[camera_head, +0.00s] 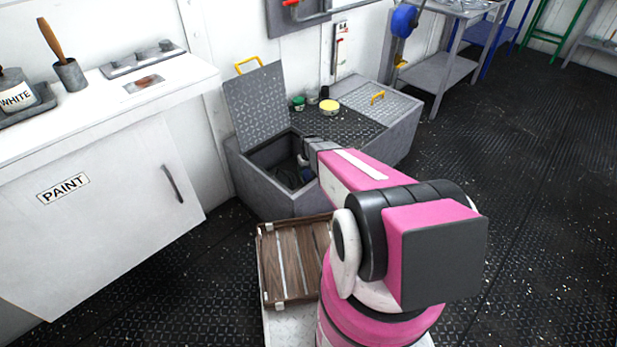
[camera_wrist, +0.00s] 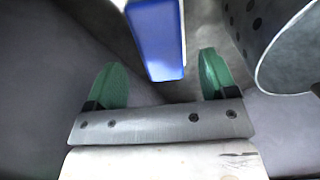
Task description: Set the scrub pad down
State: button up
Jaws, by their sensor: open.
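My gripper (camera_wrist: 160,62) is open, its two green-padded fingers well apart. A blue block with a pale edge (camera_wrist: 157,38), which looks like the scrub pad, shows between and beyond the fingertips in the wrist view. Clear gaps separate it from both fingers. What it rests on cannot be told. In the head view my arm reaches to the open compartment of a grey locker bench (camera_head: 262,192), and my gripper is mostly hidden in there.
Small cans, one with a yellow top (camera_head: 329,107), stand on the bench behind. A perforated grey metal thing (camera_wrist: 262,22) is close on the right. A wooden crate (camera_head: 290,262) is nearer me, beside the white paint cabinet (camera_head: 110,200).

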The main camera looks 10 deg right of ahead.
aim_at(309, 177)
notch_tip(309, 177, up, 7)
jog(key=s+a+r+m, duration=0.1)
jog(key=s+r+m, duration=0.1)
jog(key=s+r, duration=1.9)
jog(key=shift+s+a+r, duration=0.15)
jog(key=shift+s+r, duration=0.15)
jog(key=shift+s, duration=0.8)
